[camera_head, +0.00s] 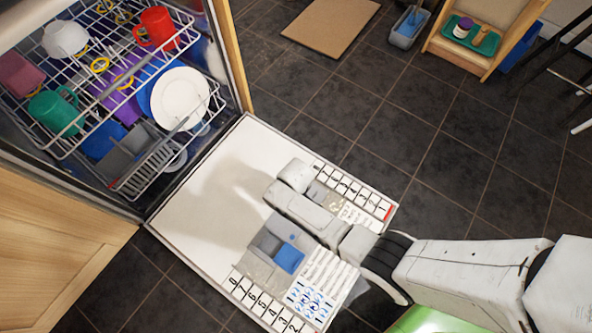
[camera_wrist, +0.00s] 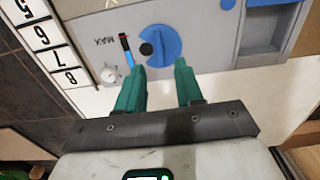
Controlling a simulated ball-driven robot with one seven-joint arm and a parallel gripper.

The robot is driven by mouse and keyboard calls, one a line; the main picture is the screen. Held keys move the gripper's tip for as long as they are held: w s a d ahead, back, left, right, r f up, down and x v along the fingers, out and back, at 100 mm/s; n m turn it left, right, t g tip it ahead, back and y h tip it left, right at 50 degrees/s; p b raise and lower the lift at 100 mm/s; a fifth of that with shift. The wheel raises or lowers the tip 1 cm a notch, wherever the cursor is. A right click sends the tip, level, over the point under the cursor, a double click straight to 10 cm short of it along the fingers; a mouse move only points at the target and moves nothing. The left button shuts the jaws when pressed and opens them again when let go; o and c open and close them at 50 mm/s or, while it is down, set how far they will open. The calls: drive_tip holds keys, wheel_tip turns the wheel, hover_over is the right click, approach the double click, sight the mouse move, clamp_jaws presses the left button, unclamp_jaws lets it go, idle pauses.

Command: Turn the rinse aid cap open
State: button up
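The rinse aid cap (camera_wrist: 160,44) is a round blue knob with a raised grip and a dark round spot, set in a grey dispenser panel (camera_wrist: 203,35) in the wrist view. My gripper (camera_wrist: 160,68) has two teal fingers, apart and empty. Their tips show at the near edge of the cap, one on each side; whether they touch it I cannot tell. In the head view, the dispenser (camera_head: 262,268) lies on the open dishwasher door (camera_head: 195,210), with a blue lid (camera_head: 289,259). My arm hides the cap and fingertips there.
The rack (camera_head: 75,130) with dishes stands in the dishwasher at upper left. A brown mat (camera_head: 330,25) and a wooden stand (camera_head: 470,60) are on the tiled floor, otherwise largely clear beyond the door.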

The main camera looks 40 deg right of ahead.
wheel_tip(320, 180, up, 6)
drive_tip(key=p, duration=0.2)
drive_tip(key=shift+r+p, duration=0.15)
drive_tip(key=shift+p, duration=0.15)
drive_tip(key=s+d+r+m+t, duration=0.15)
drive_tip(key=s+d+r, duration=0.25)
drive_tip(key=s+r, duration=0.65)
drive_tip(key=s+d+r+m+g, duration=0.1)
drive_tip(key=s+d+r+m, duration=0.45)
drive_tip(key=r, duration=0.85)
wheel_tip(320, 180, up, 22)
drive_tip(key=a+n+p, duration=0.1)
drive_tip(key=n+p, duration=0.1)
drive_tip(key=p, duration=2.1)
drive_tip(key=shift+s+a+f+n, duration=0.15)
drive_tip(key=shift+s+a+n, duration=0.1)
drive_tip(key=shift+s+n, duration=0.2)
drive_tip(key=shift+t, duration=0.25)
